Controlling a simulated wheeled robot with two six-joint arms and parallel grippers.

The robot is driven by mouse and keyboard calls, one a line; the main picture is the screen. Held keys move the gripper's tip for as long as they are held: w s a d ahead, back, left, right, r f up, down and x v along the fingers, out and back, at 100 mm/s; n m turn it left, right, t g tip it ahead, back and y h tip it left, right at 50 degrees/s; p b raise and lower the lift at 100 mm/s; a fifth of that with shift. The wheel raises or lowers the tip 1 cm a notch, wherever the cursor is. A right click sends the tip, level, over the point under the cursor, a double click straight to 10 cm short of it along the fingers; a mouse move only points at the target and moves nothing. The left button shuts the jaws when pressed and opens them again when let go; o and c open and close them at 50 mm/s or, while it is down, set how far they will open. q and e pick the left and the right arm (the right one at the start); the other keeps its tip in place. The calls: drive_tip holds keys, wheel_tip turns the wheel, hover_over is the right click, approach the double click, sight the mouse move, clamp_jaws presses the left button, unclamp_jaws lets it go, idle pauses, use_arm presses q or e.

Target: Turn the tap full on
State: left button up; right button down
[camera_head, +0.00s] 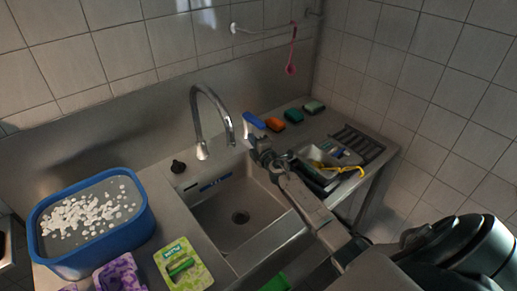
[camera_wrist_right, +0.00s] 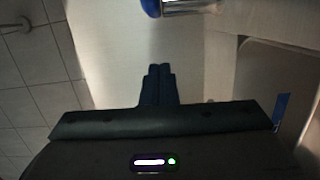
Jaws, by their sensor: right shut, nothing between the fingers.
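The tap (camera_head: 194,108) is a tall chrome arch over the back of the steel sink (camera_head: 210,215). A blue piece (camera_head: 253,121) shows just right of the tap's arch. In the right wrist view a blue-capped metal cylinder (camera_wrist_right: 176,7) is cut by the top edge; I cannot tell if it is the tap's handle. My right gripper (camera_head: 257,143) is over the back right of the sink, close to the blue piece. In the wrist view its fingers (camera_wrist_right: 159,70) are together and empty, apart from the cylinder. My left gripper is not in view.
A blue tub (camera_head: 147,222) with white pieces stands left of the sink. A black knob-like piece (camera_head: 178,166) is by the sink's back left. Orange (camera_head: 275,124), teal (camera_head: 294,115) and green (camera_head: 314,107) sponges lie behind. A tray with a yellow-handled item (camera_head: 345,170) is right.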

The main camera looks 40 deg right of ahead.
sight(263, 129)
drive_tip(key=w+d+b, duration=0.1)
drive_tip(key=d, duration=0.1)
drive_tip(key=w+d+b, duration=0.1)
drive_tip(key=w+d, duration=0.1)
drive_tip(key=shift+d+b, duration=0.15)
drive_tip(key=shift+b, duration=0.15)
drive_tip(key=shift+s+d+f+b, duration=0.15)
drive_tip(key=shift+d+b, duration=0.25)
drive_tip(key=shift+d, duration=1.2)
drive_tip(key=shift+a, duration=0.1)
